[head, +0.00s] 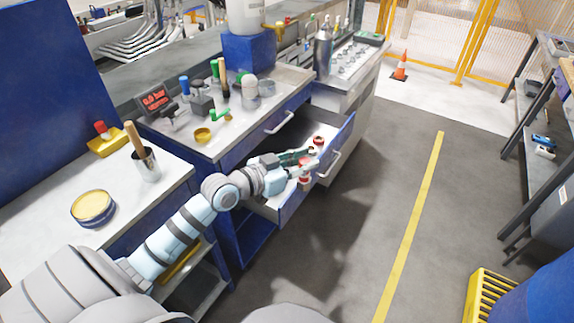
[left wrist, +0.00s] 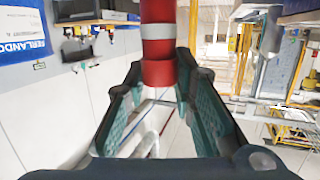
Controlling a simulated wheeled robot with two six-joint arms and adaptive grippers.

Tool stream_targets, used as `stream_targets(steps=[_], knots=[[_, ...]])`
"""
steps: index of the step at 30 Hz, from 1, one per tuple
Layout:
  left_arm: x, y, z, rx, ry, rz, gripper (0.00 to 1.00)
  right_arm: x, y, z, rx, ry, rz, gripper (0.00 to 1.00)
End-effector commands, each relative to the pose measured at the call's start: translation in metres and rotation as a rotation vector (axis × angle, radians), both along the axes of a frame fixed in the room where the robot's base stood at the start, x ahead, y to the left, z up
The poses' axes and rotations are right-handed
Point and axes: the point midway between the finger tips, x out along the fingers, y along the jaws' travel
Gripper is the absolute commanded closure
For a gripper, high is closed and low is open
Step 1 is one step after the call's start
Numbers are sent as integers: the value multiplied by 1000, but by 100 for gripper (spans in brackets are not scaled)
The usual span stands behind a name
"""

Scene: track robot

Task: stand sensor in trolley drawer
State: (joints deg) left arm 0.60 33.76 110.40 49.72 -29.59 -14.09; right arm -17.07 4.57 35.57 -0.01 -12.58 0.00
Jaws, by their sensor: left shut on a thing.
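My left gripper (head: 310,160) reaches over the open drawer (head: 345,135) of the blue workbench, near its blue front panel. It is shut on the sensor (head: 304,181), a red and white banded cylinder. In the left wrist view the sensor (left wrist: 158,45) stands upright between the two green-padded fingers (left wrist: 160,95), its upper end out of frame. In the head view red parts show above and below the fingers, and the fingers cover its middle. I cannot tell whether its lower end touches the drawer floor. My right gripper is not in view.
The bench top (head: 240,130) holds a red-lit display (head: 155,98), a yellow ring (head: 203,135) and several small fittings. A nearer white top (head: 60,200) carries a metal cup (head: 146,165) and a round tin (head: 93,207).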

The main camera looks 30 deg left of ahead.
Motion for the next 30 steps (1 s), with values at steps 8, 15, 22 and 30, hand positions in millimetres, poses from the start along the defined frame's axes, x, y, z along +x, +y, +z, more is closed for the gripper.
stream_targets(steps=[8, 15, 22, 30], knots=[[40, 133, -14, 6, -5, 278, 100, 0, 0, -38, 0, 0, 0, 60], [43, 155, -43, 0, -3, 320, 100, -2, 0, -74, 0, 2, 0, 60], [43, 153, -127, 0, -3, 317, 100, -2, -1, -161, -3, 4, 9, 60], [44, 152, -170, 0, -3, 315, 100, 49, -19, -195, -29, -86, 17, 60]])
